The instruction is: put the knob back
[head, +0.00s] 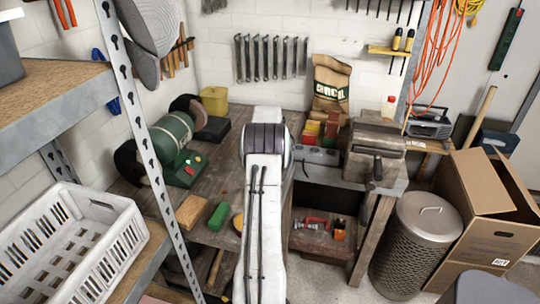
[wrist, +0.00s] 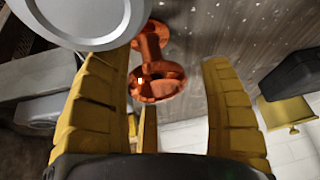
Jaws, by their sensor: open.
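My gripper (wrist: 168,72) is open, its two yellow fingers spread apart in the wrist view. An orange-copper piece (wrist: 158,80) with a round flange and a ring-like end shows between the fingers, against the wooden bench surface. It lies beyond the fingers or between them; I cannot tell the depth, and the fingers are not closed on it. I cannot tell for certain whether this piece is the knob. In the head view my arm hides the gripper and this part of the bench. The grey vise (head: 375,150) stands at the bench's right end.
A grey round disc (wrist: 90,18) fills the wrist view's upper left. A green bench grinder (head: 172,138), yellow bin (head: 214,101) and paper sack (head: 330,85) stand on the bench. A white crate (head: 70,250) is at left; a metal bin (head: 415,245) and cardboard box (head: 485,210) are at right.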

